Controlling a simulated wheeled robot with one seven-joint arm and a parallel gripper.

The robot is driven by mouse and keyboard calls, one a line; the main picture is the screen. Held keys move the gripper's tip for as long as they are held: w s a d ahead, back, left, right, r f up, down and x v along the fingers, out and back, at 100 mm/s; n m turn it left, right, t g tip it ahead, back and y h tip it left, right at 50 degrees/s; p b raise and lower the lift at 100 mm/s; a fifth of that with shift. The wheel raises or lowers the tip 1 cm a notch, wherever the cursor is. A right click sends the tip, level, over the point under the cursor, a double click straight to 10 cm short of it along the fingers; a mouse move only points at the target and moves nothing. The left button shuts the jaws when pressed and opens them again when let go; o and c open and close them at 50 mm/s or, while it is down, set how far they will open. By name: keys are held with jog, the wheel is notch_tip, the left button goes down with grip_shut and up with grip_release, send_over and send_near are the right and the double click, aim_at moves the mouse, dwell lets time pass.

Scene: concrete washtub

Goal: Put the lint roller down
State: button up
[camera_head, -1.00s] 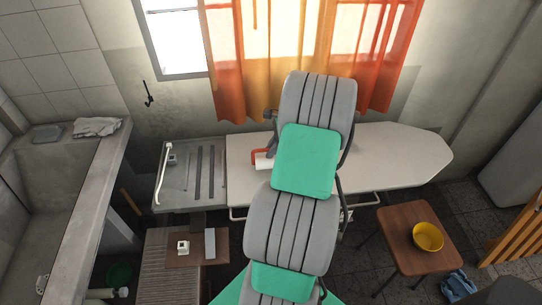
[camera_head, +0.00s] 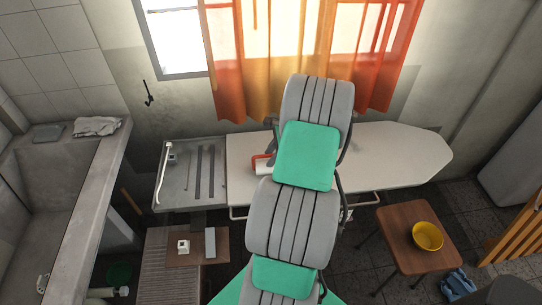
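The lint roller, with a red handle and a white roll (camera_head: 263,168), is at the left part of the pale ironing board (camera_head: 400,158), beside my arm. My arm hides its right end. Part of my gripper (camera_head: 271,146) shows as dark grey pieces at the arm's left edge, close to the roller. The fingertips are mostly hidden behind the arm, so I cannot tell whether they hold the roller, or whether the roller rests on the board or is just above it.
A grey metal tray area (camera_head: 180,185) adjoins the board's left end. A small brown table (camera_head: 185,255) holds a white item and a grey block. A wooden stool (camera_head: 400,255) carries a yellow bowl (camera_head: 427,236). The board's right half is clear. A concrete washtub (camera_head: 75,175) stands left.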

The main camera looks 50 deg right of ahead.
jog(key=v, duration=1.2)
jog(key=w+a+r+n, duration=0.2)
jog(key=a+n, duration=0.2)
jog(key=a, duration=0.4)
jog(key=w+a+r+n+g+h, duration=0.1)
jog(key=w+a+r+n, duration=0.15)
jog(key=a+n, duration=0.35)
jog(key=w+a+r+n, duration=0.2)
jog(key=a+n, duration=0.1)
jog(key=a, duration=0.6)
jog(key=s+a+n, duration=0.4)
jog(key=a+n, duration=0.2)
jog(key=a, duration=0.1)
jog(key=s+a+n+h, duration=0.1)
jog(key=s+a+n, duration=0.3)
jog(key=a+n, duration=0.2)
jog(key=shift+s+a+r+n, duration=0.15)
jog(key=shift+a+r+n, duration=0.3)
jog(key=shift+a, duration=0.5)
